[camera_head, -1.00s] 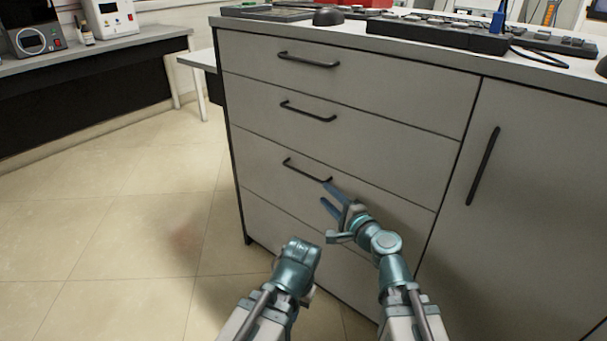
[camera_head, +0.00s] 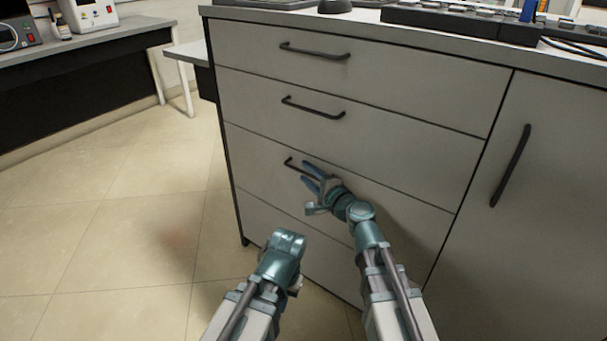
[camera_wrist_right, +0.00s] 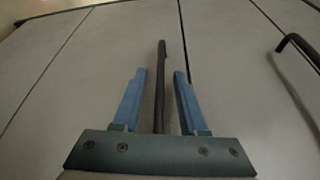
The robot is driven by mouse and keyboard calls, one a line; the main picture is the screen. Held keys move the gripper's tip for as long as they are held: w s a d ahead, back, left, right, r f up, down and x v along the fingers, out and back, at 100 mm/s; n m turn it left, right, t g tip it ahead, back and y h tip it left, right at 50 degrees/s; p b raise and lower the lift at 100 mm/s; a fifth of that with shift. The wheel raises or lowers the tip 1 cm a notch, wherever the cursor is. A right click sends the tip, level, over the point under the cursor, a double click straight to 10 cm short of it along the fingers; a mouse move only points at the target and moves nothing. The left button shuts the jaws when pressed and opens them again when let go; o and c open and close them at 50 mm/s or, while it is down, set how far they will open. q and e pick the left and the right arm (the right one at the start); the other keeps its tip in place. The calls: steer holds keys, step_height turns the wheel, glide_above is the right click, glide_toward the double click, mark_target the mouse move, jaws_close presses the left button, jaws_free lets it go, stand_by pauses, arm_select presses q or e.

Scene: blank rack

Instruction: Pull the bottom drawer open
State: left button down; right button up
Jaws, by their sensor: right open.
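The grey cabinet has stacked drawer fronts. The lowest handle in sight is a black bar handle (camera_head: 290,163) on the third drawer front (camera_head: 255,160). The lowest front (camera_head: 262,215) below it shows no handle where it is visible; my arms cover part of it. My right gripper (camera_head: 304,170) is open at the third drawer's handle. In the right wrist view its blue fingers (camera_wrist_right: 160,72) stand on both sides of the bar (camera_wrist_right: 161,52), with gaps and no grip seen. My left gripper (camera_head: 284,250) is low in front of the cabinet; its fingers are not clear.
Two more handles, the top one (camera_head: 314,52) and the second one (camera_head: 312,107), sit above. A cabinet door with an upright handle (camera_head: 511,165) is at right. Items stand on the countertop. Floor (camera_head: 130,230) at left is clear, up to another bench (camera_head: 90,45).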

jaws_close()
stand_by(1.4)
